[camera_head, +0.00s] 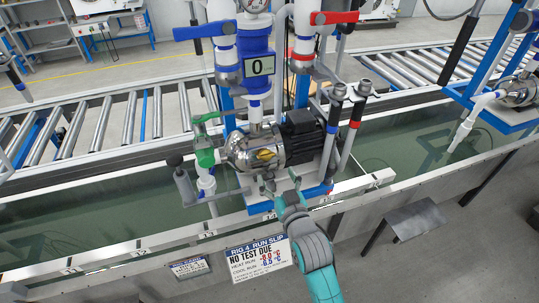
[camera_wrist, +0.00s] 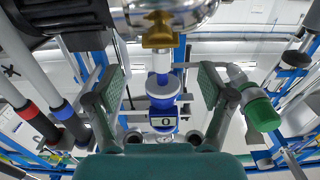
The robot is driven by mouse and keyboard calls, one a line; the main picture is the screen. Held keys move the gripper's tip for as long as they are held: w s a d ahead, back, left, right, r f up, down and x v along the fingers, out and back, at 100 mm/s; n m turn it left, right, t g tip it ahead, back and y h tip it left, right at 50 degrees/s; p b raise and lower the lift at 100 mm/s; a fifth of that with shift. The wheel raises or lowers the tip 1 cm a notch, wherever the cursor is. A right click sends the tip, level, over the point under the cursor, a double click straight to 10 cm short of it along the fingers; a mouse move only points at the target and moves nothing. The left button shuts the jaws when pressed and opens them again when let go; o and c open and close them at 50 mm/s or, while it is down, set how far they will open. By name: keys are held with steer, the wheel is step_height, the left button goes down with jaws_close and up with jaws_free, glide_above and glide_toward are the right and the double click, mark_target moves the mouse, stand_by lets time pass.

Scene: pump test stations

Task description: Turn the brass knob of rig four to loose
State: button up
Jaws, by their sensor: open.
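The brass knob (camera_head: 265,154) sits on the front of the steel pump (camera_head: 240,153) of rig four. In the wrist view the brass knob (camera_wrist: 158,30) is at the top centre, beyond the fingertips. My gripper (camera_head: 282,184) is just below and slightly right of the knob in the head view, apart from it. In the wrist view my gripper (camera_wrist: 157,85) has its two padded fingers spread wide with nothing between them. The knob's exact setting cannot be told.
A black motor (camera_head: 302,136) joins the pump's right side. A green-handled valve (camera_head: 206,140) is at left. Blue (camera_head: 205,31) and red (camera_head: 334,17) levers are above. The rig 4 run slip (camera_head: 258,258) reads "NO TEST DUE". A water trough (camera_head: 100,222) and roller conveyor (camera_head: 130,120) lie around.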

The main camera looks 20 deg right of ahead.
mark_target(267, 158)
steer(key=w, duration=0.9)
steer(key=shift+w, duration=0.1)
steer(key=c, duration=1.2)
